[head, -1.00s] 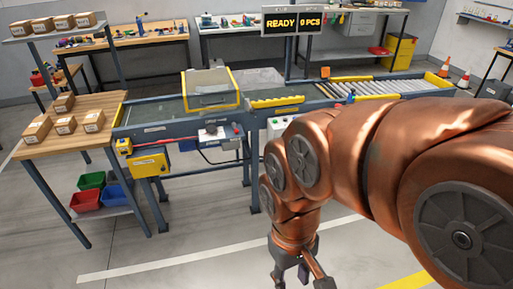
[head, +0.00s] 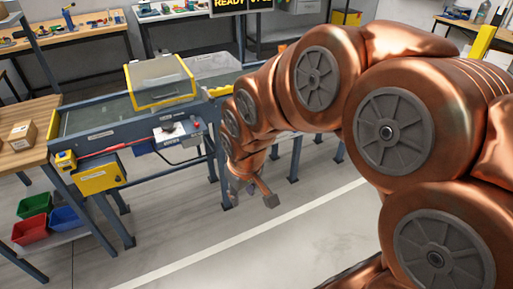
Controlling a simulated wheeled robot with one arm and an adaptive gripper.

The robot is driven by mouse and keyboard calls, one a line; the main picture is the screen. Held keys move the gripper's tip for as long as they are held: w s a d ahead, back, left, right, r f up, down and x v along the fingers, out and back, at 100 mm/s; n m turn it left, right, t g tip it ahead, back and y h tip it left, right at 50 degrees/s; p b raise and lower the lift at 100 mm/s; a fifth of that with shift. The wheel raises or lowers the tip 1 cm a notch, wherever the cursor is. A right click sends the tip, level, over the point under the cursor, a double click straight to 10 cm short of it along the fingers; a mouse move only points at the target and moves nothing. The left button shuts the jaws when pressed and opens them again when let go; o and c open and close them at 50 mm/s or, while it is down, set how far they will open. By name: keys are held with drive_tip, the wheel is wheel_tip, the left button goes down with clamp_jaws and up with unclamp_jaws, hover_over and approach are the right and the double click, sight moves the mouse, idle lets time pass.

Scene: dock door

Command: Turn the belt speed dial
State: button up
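The belt conveyor (head: 100,118) stands left of centre. On its front side is a grey control box (head: 181,133) with a dark round knob (head: 168,127), which looks like the belt speed dial, and a small red part at its right end. The dial's marks are too small to read. My gripper (head: 252,196) hangs below and to the right of the box, in front of the conveyor legs. Its fingers are spread and empty, and it is apart from the dial.
A yellow box (head: 98,175) and a red bar (head: 112,150) are on the conveyor's front. A yellow-edged guard (head: 160,84) stands over the belt. The floor (head: 185,225) in front is clear.

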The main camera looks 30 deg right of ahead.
drive_tip(key=w+d+f+n+t+b, duration=0.1)
drive_tip(key=w+d+f+t+b, duration=0.3)
drive_tip(key=w, duration=0.5)
drive_tip(key=w+d+f+t+b, duration=0.1)
drive_tip(key=w+d+f+b, duration=0.3)
drive_tip(key=w, duration=0.5)
drive_tip(key=w+d+f+n+t+b, duration=0.1)
drive_tip(key=w+d+f+t+b, duration=0.2)
drive_tip(key=w+f, duration=0.45)
drive_tip(key=w+d+f+t+h+b, duration=0.1)
drive_tip(key=w+d+f+t+b, duration=0.35)
drive_tip(key=d, duration=0.45)
drive_tip(key=w+d+f+t+b, duration=0.3)
drive_tip(key=d+f+b, duration=0.2)
drive_tip(key=d, duration=0.4)
drive_tip(key=w, duration=0.7)
drive_tip(key=shift+w+b, duration=0.35)
drive_tip(key=shift+b, duration=0.05)
drive_tip(key=shift+c, duration=0.2)
clamp_jaws()
